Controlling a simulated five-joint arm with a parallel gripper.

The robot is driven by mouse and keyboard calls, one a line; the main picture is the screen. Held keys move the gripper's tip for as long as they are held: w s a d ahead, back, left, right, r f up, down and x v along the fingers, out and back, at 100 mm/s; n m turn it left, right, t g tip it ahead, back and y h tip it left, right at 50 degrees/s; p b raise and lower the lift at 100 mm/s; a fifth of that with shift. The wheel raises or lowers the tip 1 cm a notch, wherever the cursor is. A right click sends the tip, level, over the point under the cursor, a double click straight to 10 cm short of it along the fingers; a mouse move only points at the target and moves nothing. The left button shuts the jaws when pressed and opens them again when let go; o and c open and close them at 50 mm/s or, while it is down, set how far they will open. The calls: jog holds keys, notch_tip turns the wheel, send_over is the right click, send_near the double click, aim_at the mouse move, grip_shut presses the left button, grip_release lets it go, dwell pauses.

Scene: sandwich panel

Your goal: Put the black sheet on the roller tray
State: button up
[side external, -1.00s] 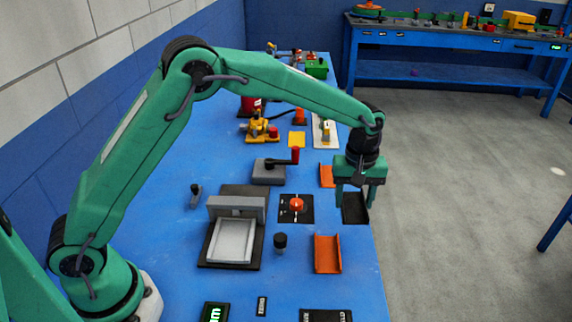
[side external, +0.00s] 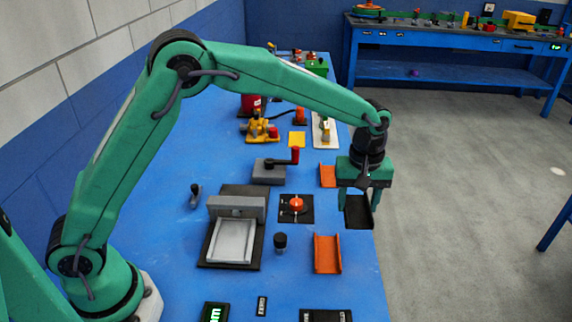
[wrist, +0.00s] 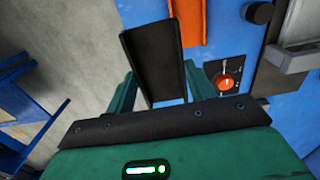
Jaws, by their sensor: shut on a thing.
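The black sheet (side external: 357,213) is a dark piece with raised long edges, at the right edge of the blue bench. In the wrist view the black sheet (wrist: 154,60) extends away between the fingers. My gripper (side external: 359,204) points down and is shut on it, one finger at each side. In the side view I cannot tell whether the sheet touches the bench. The roller tray (side external: 231,241) appears to be the light grey tray on a dark base, in front of a grey housing (side external: 237,208), left of my gripper. It looks empty.
Orange channel pieces lie nearer (side external: 327,254) and farther (side external: 327,175) along the bench's right side. A red knob on a black plate (side external: 296,205) and a black knob (side external: 280,243) stand between gripper and tray.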

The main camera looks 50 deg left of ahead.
jog(key=shift+a, duration=0.1)
jog(key=s+a+r, duration=0.2)
jog(key=s+a, duration=0.7)
jog(key=a, duration=0.1)
send_over(233, 239)
jog(key=f, duration=0.2)
jog(key=shift+s+d+r, duration=0.25)
jog(key=shift+s+d, duration=0.15)
jog(key=shift+s, duration=0.1)
jog(key=shift+f, duration=0.15)
jog(key=shift+f, duration=2.35)
jog(key=shift+f, duration=1.55)
jog(key=shift+w+a+f, duration=0.15)
jog(key=shift+w+a, duration=0.2)
jog(key=shift+w, duration=0.05)
dwell(0.7)
jog(key=shift+f, duration=0.25)
